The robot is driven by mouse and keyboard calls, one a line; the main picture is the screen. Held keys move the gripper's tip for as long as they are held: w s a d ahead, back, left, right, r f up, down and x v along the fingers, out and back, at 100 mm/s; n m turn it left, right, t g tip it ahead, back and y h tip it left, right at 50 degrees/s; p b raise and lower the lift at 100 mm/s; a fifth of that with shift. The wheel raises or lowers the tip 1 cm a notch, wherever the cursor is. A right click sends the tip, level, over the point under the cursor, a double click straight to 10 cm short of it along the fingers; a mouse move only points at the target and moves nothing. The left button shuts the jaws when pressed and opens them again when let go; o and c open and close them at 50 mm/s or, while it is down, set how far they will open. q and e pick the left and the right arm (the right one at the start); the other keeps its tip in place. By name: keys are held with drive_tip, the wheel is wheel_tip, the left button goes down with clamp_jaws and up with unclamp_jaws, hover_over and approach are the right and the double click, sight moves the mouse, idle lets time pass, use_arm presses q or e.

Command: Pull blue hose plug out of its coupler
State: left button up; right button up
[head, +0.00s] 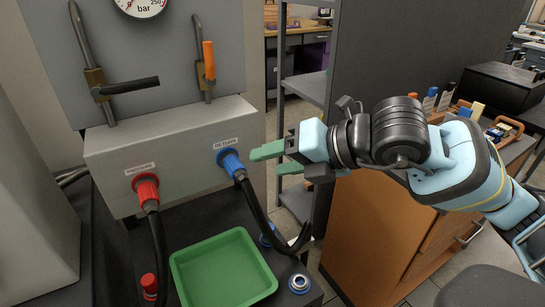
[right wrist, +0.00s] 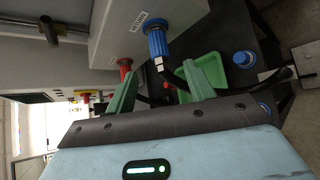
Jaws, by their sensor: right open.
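The blue hose plug (head: 233,166) sits in its coupler (head: 226,155) on the front of the grey box, under the RETURN label. A black hose hangs from the plug. In the right wrist view the blue plug (right wrist: 156,46) shows beyond the fingertips, with a pale part below it where the hose begins. My right gripper (head: 272,160) is open, with green fingers just to the right of the plug and pointing toward it. In the right wrist view the open fingers (right wrist: 170,72) have a gap between them with no plug in it. My left gripper is out of view.
A red plug (head: 147,188) with its own black hose sits left on the grey box (head: 180,150). A green tray (head: 255,268) lies below on the dark surface, with blue caps (head: 299,283) beside it. A wooden cabinet (head: 370,225) stands at right. Valve levers (head: 126,86) stick out above.

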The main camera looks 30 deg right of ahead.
sight(243, 169)
drive_tip(key=shift+p+x, duration=0.35)
drive_tip(key=shift+x, duration=3.55)
drive_tip(key=c, duration=1)
